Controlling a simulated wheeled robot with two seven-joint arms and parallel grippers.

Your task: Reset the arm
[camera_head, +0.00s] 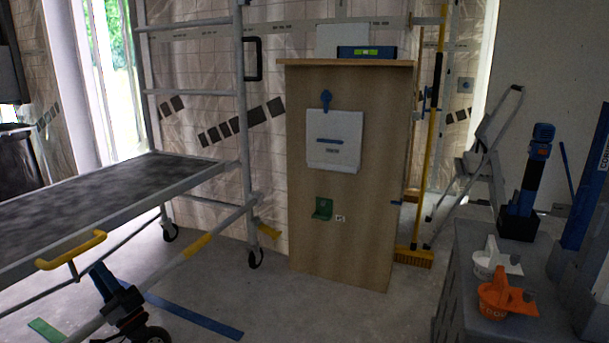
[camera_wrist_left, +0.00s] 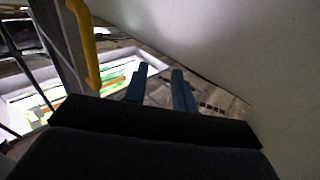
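My left gripper (camera_head: 101,274) is low at the left of the head view, with blue fingers on a black body. It is beside the yellow handle (camera_head: 70,250) of the grey scaffold platform, apart from it as far as I can see. In the left wrist view the two blue fingers (camera_wrist_left: 159,80) stand apart with nothing between them. The yellow handle also shows there (camera_wrist_left: 86,45), left of the fingers. My right gripper is not in view.
The scaffold platform (camera_head: 110,195) fills the left side. A wooden panel stand (camera_head: 350,240) holds a blue level (camera_head: 367,52). A broom (camera_head: 414,257) and a stepladder (camera_head: 480,160) stand behind. A grey box (camera_head: 470,260) at right carries orange and white cups and a blue tool. The middle floor is largely clear.

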